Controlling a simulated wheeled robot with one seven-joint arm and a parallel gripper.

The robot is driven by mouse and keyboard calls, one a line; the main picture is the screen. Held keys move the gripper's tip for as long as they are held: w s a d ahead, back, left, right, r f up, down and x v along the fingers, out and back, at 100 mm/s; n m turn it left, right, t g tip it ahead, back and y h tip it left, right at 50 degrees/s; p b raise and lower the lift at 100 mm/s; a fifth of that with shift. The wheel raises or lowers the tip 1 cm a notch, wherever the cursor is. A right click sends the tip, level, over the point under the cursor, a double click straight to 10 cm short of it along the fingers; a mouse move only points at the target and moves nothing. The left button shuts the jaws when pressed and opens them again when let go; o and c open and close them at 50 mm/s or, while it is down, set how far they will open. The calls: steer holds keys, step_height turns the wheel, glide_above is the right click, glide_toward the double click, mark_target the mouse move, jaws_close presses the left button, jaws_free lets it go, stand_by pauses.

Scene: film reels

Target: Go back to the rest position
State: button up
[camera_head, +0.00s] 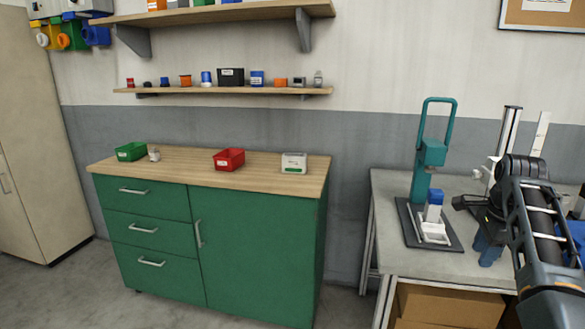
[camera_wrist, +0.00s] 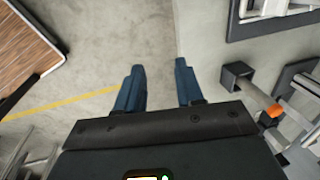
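My gripper (camera_wrist: 161,68) shows in the wrist view with its two dark blue fingers apart. Nothing is between them; grey floor and the edge of a grey surface show beyond. In the head view my arm (camera_head: 540,225) reaches in from the right edge, over the grey workbench (camera_head: 455,264). My gripper stands to the right of the teal press-like stand (camera_head: 430,150) and looks apart from it. A white holder with a blue-topped block (camera_head: 433,205) sits on the stand's dark base.
A green cabinet (camera_head: 255,245) with a wooden top stands left of the bench. On it are a green bin (camera_head: 131,151), a red bin (camera_head: 229,159) and a white bin (camera_head: 294,163). Wall shelves (camera_head: 220,90) hold small items. Floor between cabinet and bench is narrow.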

steer(key=s+a+f+n+t+h, duration=0.1)
steer(key=s+a+f+n, duration=0.2)
steer(key=f, duration=0.6)
steer(key=s+a+f+n+t, duration=0.25)
steer(key=s+f, duration=0.35)
steer(key=f, duration=0.4)
steer(key=s+a+f+n+t, duration=0.1)
steer(key=s+a+f+n, duration=0.2)
steer(key=s, duration=0.4)
steer(key=s+a+f+n+t, duration=0.1)
steer(key=s+a+f+n, duration=0.15)
steer(key=s+a, duration=0.4)
steer(key=s+a+r+n+t, duration=0.2)
steer(key=s+a+r, duration=0.15)
steer(key=s, duration=0.45)
steer(key=s+a+r+n+t+y, duration=0.1)
steer(key=s+a+r+n, duration=0.2)
steer(key=s, duration=0.6)
steer(key=s+a+r+n+t, duration=0.1)
steer(key=s+r+n+t, duration=0.1)
steer(key=s+r, duration=0.45)
steer(key=s+a+r+n+t, duration=0.2)
steer(key=s+r+n, duration=0.1)
steer(key=s+r, duration=0.4)
step_height(320, 180, up, 4)
steer(key=shift+s+a+f+y, duration=0.15)
steer(key=shift+s+f+y, duration=0.05)
steer(key=shift+s+y, duration=0.2)
